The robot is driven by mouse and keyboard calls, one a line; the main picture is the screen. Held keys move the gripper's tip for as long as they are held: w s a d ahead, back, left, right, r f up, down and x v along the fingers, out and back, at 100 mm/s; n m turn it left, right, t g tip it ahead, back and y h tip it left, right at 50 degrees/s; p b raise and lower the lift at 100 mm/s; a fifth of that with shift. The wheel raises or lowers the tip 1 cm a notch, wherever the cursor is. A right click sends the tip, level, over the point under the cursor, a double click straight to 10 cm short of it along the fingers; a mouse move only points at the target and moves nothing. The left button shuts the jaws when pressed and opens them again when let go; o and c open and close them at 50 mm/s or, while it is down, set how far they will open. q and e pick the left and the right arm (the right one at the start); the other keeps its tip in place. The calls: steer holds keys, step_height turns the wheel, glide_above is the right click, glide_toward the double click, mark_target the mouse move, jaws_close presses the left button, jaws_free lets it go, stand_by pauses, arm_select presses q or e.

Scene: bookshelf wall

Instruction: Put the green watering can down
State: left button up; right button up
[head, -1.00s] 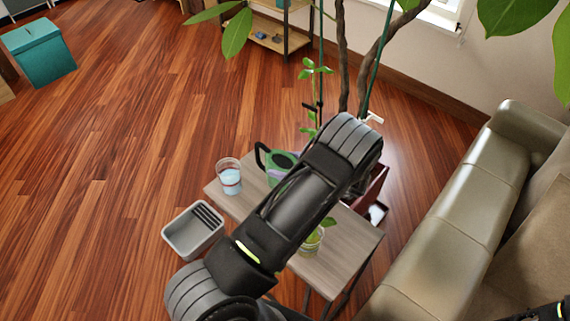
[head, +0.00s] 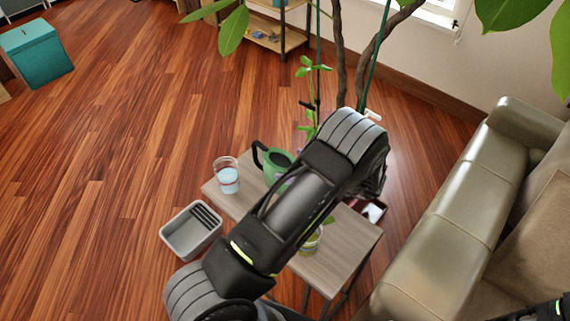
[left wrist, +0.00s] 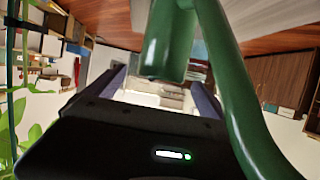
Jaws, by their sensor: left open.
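In the head view the left gripper is mostly hidden behind my arm.
A clear cup of water (head: 227,175) stands at the table's left corner. A small potted plant (head: 312,240) is on the table, partly behind my arm. A grey bin (head: 191,231) stands on the floor to the left. A beige sofa (head: 450,220) is to the right.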

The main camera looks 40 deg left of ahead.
arm_select(q)
steer(key=b+v, duration=0.1)
steer(key=v, duration=0.6)
steer(key=shift+d, duration=0.15)
steer(key=shift+r, duration=0.15)
